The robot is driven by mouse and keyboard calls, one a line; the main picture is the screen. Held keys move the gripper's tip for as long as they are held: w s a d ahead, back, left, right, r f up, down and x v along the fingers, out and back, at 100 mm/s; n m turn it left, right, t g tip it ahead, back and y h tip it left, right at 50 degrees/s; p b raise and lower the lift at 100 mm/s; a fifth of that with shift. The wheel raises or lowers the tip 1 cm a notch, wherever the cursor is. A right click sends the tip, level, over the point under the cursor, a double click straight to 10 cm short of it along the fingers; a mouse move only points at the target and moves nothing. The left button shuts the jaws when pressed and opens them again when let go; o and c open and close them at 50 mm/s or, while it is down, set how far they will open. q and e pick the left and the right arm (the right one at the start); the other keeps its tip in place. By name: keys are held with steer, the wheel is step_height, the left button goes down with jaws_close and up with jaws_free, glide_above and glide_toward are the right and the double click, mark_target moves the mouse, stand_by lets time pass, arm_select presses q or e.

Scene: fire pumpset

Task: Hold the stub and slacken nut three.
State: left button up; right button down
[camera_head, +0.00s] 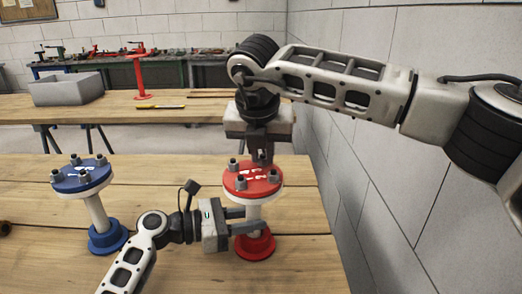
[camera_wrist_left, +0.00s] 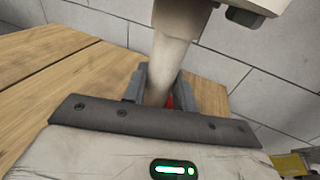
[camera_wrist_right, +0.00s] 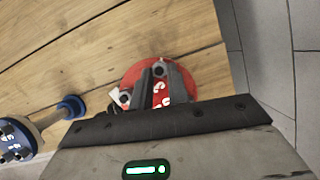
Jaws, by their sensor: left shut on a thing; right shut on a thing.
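The red stub has a red top flange (camera_head: 252,180) with grey nuts and white numbers, a white pipe (camera_wrist_left: 172,55) and a red foot (camera_head: 255,246) on the table. My left gripper (camera_head: 250,220) comes in low from the left and is shut around the pipe under the flange. My right gripper (camera_head: 262,160) points down from above and is shut on a nut at the far side of the flange; its fingers hide most of that nut. In the right wrist view other nuts (camera_wrist_right: 124,98) show beside the fingers. I cannot read which number the gripped nut bears.
A blue stub (camera_head: 82,176) with its own nuts stands to the left on the same wooden table (camera_head: 170,215). A grey wall (camera_head: 390,180) runs close along the right. A back table holds a grey bin (camera_head: 66,91) and a red stand (camera_head: 141,75).

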steer(key=c, duration=1.3)
jaws_free()
steer(key=shift+c, duration=0.2)
steer(key=shift+r, duration=0.15)
steer(key=v, duration=1.1)
steer(key=shift+s+r, duration=0.25)
steer(key=shift+r, duration=0.1)
arm_select(q)
steer(key=o, duration=0.9)
